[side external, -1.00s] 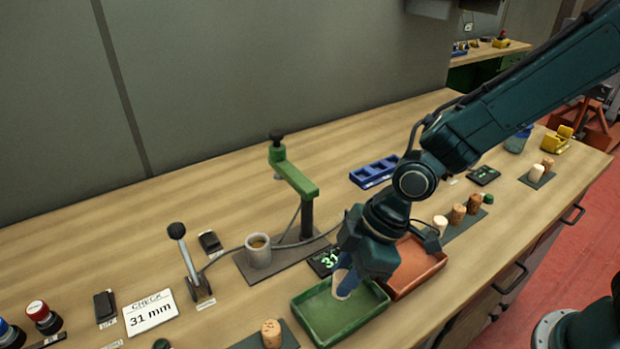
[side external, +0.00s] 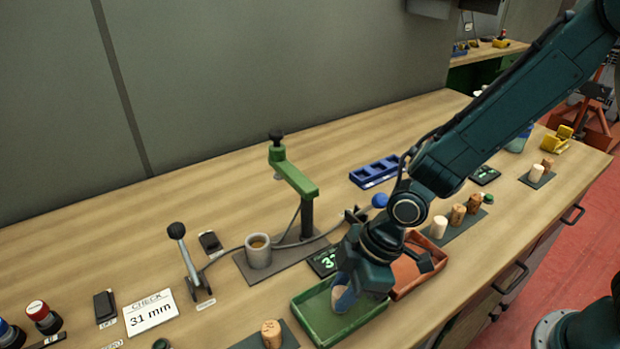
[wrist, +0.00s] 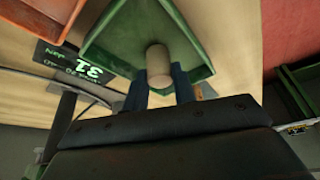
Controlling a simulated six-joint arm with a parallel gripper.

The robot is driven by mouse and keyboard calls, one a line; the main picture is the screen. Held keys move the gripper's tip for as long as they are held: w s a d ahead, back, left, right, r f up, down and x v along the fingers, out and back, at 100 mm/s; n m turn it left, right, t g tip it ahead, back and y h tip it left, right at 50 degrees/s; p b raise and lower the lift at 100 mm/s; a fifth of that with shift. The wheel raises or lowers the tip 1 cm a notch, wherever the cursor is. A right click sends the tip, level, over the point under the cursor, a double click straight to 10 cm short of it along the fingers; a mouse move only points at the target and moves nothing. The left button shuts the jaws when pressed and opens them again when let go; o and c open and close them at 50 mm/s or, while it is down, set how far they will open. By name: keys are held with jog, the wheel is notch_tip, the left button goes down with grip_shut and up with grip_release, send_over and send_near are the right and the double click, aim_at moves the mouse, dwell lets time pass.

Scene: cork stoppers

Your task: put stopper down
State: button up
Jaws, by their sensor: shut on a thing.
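My gripper (side external: 346,296) is low inside the green tray (side external: 318,336), near its right part, with blue fingers. It is shut on a pale cork stopper (wrist: 158,66), which shows between the two fingers in the wrist view. In the side view only a small pale part of the stopper (side external: 342,299) shows beside the fingers. I cannot tell whether the stopper touches the tray floor. The green tray's floor looks otherwise empty.
A red tray (side external: 432,268) stands right behind the green one. A green post stand (side external: 293,178) with a grey cup (side external: 258,251) is at the back left. A cork (side external: 271,333) stands on a dark mat in front. A display (side external: 325,262) lies behind the tray.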

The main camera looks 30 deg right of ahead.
jog(key=shift+f, duration=0.15)
jog(key=o, duration=0.9)
jog(key=shift+v, duration=6.2)
